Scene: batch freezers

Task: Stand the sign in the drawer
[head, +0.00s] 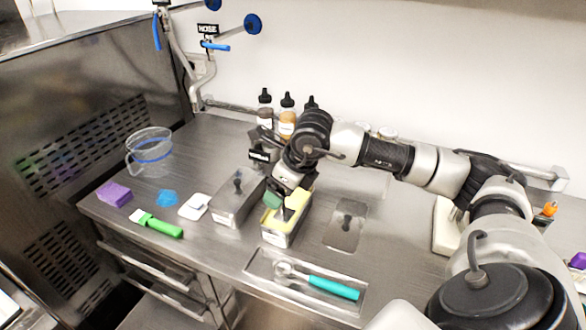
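My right arm comes in from the right, and its gripper (279,205) points down at a small metal pan with yellow contents (286,232). A green piece shows at the fingertips; I cannot tell whether the fingers hold it or are open. A small black sign with white lettering (262,156) stands on the counter behind the metal pans, just left of my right wrist. A drawer (153,268) is under the counter's front left edge; how far it is open is unclear. My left gripper is not in view.
A lidded metal pan (238,200), a white scale-like item (194,206), a green-handled brush (157,224), a purple sponge (114,194) and a clear jug (149,152) stand left. A tray (262,268) holding a teal-handled scoop (333,288) lies in front. Bottles (287,117) stand behind.

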